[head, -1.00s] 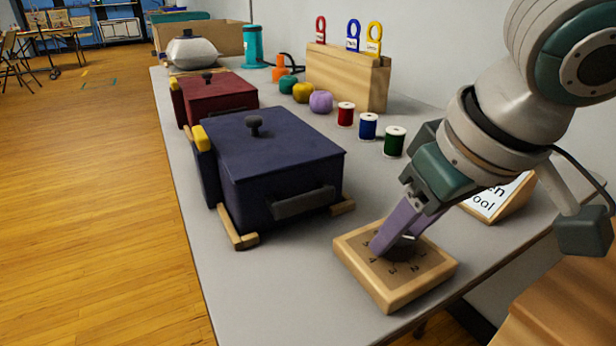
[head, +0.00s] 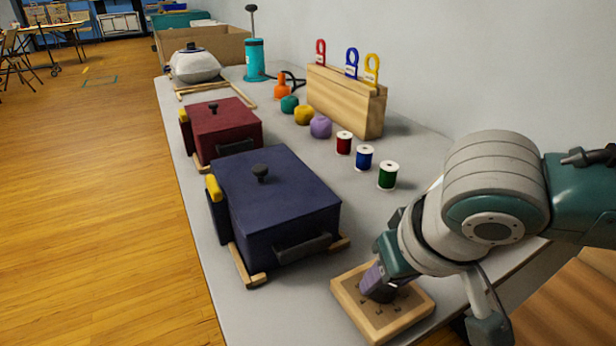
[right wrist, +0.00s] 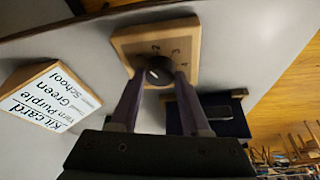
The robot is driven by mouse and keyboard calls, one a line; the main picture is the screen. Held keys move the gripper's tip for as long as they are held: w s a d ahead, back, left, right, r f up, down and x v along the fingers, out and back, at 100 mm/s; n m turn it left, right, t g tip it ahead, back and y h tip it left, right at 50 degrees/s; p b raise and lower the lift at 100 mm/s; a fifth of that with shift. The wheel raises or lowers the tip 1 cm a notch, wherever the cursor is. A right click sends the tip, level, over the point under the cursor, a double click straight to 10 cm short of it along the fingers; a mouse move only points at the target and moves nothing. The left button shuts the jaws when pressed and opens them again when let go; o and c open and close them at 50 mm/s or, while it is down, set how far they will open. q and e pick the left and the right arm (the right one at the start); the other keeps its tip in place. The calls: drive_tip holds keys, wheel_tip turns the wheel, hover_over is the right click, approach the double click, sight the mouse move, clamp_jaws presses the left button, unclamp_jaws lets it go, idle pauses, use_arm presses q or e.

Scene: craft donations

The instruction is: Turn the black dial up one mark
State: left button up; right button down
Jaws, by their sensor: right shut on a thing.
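The black dial (head: 381,293) sits on a square wooden board (head: 407,313) with number marks, near the table's front edge. My right gripper (head: 373,281) reaches down to the board from the right, its purple fingers shut on the dial. In the right wrist view the dial (right wrist: 158,72) is between the two fingertips, and a small pale mark shows on it. The numbers 2, 3 and 4 show on the board (right wrist: 124,42) beyond it. I cannot tell which number the mark points to. My left gripper is out of view.
A dark blue lidded box (head: 283,197) stands just left of the board, with a red box (head: 221,130) behind it. Several thread spools (head: 387,176) stand behind. A printed kit card (right wrist: 45,97) is beside the board. Grey table is bare between boxes and spools.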

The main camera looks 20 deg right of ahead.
drive_tip(key=m+p, duration=0.1)
drive_tip(key=m+h+p, duration=0.1)
drive_tip(key=shift+a+r+m+p, duration=0.2)
drive_tip(key=shift+m+p, duration=0.1)
drive_tip(key=shift+p, duration=0.1)
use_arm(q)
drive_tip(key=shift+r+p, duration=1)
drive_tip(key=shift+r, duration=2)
use_arm(e)
drive_tip(key=shift+f+m+g+h, duration=0.2)
drive_tip(key=shift+m+g+h, duration=0.3)
drive_tip(key=shift+m, duration=1)
drive_tip(key=shift+d, duration=0.1)
drive_tip(key=shift+c, duration=1.9)
unclamp_jaws()
use_arm(q)
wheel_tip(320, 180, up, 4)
drive_tip(key=p, duration=0.4)
use_arm(e)
drive_tip(key=v, duration=0.9)
drive_tip(key=shift+r, duration=0.4)
